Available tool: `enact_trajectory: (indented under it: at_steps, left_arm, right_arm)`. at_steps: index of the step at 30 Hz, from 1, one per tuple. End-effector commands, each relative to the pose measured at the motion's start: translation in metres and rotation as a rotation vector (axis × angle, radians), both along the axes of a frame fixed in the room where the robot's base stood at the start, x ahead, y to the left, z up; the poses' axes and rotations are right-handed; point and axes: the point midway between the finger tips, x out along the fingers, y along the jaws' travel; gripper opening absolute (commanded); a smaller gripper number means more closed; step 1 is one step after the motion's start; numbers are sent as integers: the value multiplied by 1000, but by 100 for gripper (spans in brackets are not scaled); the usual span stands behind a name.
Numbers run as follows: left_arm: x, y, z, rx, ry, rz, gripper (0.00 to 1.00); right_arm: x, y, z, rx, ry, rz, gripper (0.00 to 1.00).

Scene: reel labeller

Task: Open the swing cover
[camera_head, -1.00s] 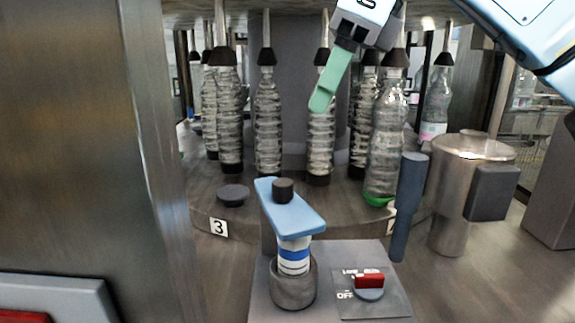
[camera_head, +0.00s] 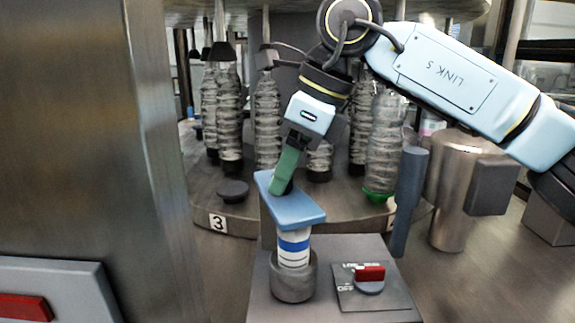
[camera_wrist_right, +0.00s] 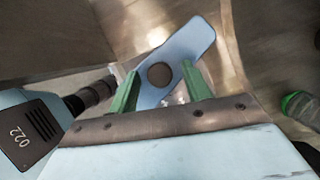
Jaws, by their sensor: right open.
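The swing cover is a light blue flat plate (camera_head: 297,211) lying over a white and blue cylinder (camera_head: 293,249) that stands in a grey cup (camera_head: 293,285). Its dark round knob is mostly hidden behind a green finger in the head view. In the right wrist view the cover (camera_wrist_right: 190,42) shows with the knob (camera_wrist_right: 159,74) between the two green fingers. My right gripper (camera_head: 281,188) is open and points down at the knob, with gaps on both sides of it. My left gripper is not in view.
A red switch (camera_head: 370,273) sits on the panel right of the cup. A dark blue post (camera_head: 406,205) and a metal cylinder (camera_head: 458,205) stand further right. Several plastic bottles (camera_head: 385,145) hang on the carousel behind. A metal pillar (camera_head: 85,130) fills the left side.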

Motion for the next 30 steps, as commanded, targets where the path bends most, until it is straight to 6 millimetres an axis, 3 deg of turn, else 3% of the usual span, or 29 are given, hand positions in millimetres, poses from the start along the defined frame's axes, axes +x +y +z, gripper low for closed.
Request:
enact_trajectory:
  at_steps: [5, 15, 30]
  left_arm:
    - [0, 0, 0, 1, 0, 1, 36]
    - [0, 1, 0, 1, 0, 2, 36]
    - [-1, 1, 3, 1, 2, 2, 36]
  right_arm:
    - [0, 0, 0, 0, 0, 0, 46]
    - [0, 0, 0, 0, 0, 1, 2]
    - [6, 9, 1, -1, -2, -58, 0]
